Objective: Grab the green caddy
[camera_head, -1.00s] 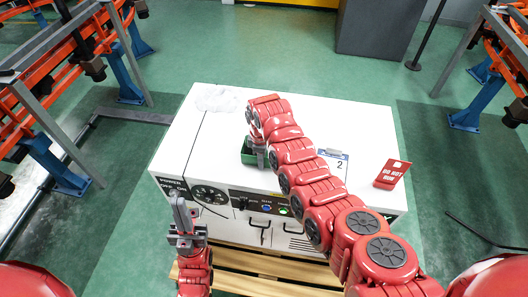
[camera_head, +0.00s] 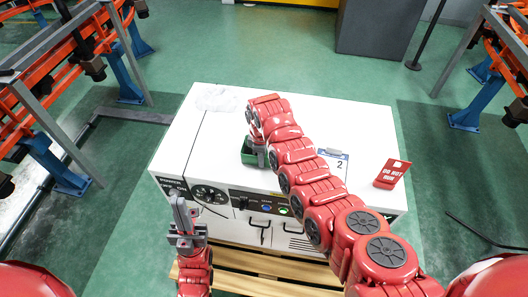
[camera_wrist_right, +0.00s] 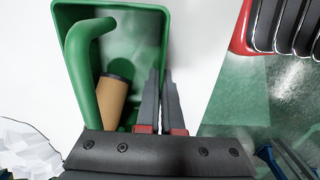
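The green caddy (camera_head: 249,152) stands on the white machine top, partly hidden by my right arm. In the right wrist view the green caddy (camera_wrist_right: 135,45) shows its open top, a thick green handle at its left and a brown cylinder with a dark end (camera_wrist_right: 114,98) inside. My right gripper (camera_head: 260,158) is at the caddy's right side. In the right wrist view the fingers of this gripper (camera_wrist_right: 162,75) are close together, one on each side of the caddy's right wall. My left gripper (camera_head: 179,198) points up in front of the machine, empty, away from the caddy.
The white machine (camera_head: 350,120) has a clipboard (camera_head: 334,160) and a red "do not run" sign (camera_head: 392,174) at its right, and a pale crumpled cloth (camera_head: 220,98) at its back left. A wooden pallet (camera_head: 262,272) lies below. Orange racks stand at both sides.

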